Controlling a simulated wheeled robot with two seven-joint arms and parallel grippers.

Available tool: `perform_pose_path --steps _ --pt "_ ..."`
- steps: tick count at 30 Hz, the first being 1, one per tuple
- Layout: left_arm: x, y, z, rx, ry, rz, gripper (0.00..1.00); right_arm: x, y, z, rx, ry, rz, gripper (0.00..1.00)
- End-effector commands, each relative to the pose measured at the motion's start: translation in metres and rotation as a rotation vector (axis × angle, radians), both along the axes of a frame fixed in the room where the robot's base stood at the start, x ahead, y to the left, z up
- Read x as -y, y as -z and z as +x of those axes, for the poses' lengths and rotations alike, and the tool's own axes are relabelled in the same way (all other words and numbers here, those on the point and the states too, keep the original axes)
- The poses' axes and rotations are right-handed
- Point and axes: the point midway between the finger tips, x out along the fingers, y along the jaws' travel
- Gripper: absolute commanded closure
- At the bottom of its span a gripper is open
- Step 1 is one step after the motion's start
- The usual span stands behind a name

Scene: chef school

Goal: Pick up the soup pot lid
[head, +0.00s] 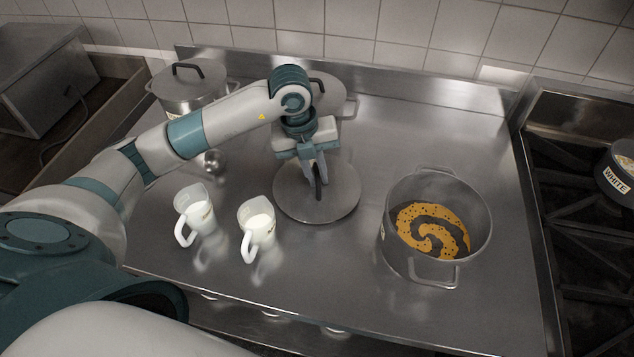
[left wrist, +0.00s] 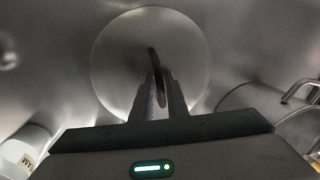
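The soup pot lid (head: 290,200) is a round grey metal disc with a dark upright loop handle (head: 318,184). It appears to lie flat on the steel counter, left of the open soup pot (head: 398,250). My left gripper (head: 315,178) points down over the lid's middle, its fingers close together on both sides of the handle. The left wrist view shows the lid (left wrist: 115,60) and its handle (left wrist: 154,62) between the fingers (left wrist: 159,88), which seem to press on it. My right gripper is not in view.
Two white cups (head: 196,216) (head: 258,228) stand left of the lid. Lidded pots (head: 185,95) (head: 335,98) stand at the back, one partly behind my arm. A small metal ball-like object (head: 213,161) lies left of my gripper. A stove (head: 575,200) is at right. The front-middle counter is clear.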

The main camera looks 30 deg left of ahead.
Motion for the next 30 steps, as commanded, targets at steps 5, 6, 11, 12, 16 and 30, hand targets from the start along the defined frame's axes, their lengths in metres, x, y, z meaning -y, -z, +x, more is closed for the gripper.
perform_pose_path --steps 5,6,11,12,16,30 --pt "0.0003 0.0012 0.0001 0.001 0.001 -0.001 0.86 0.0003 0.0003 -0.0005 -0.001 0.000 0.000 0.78" --pt "0.0003 0.0012 0.0001 0.001 0.001 -0.001 0.86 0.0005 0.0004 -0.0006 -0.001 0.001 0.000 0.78" --pt "0.0004 0.0008 0.0000 0.001 0.001 -0.001 0.86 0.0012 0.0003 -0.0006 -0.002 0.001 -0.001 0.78" --pt "0.0004 0.0008 0.0000 0.001 0.001 -0.001 0.86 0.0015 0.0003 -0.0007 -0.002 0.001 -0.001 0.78" --pt "0.0003 0.0007 0.0001 0.001 0.001 -0.001 1.00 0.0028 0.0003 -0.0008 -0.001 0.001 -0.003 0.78" --pt "0.0003 -0.0040 0.0008 0.003 0.001 -0.001 1.00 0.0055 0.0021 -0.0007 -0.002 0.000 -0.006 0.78"
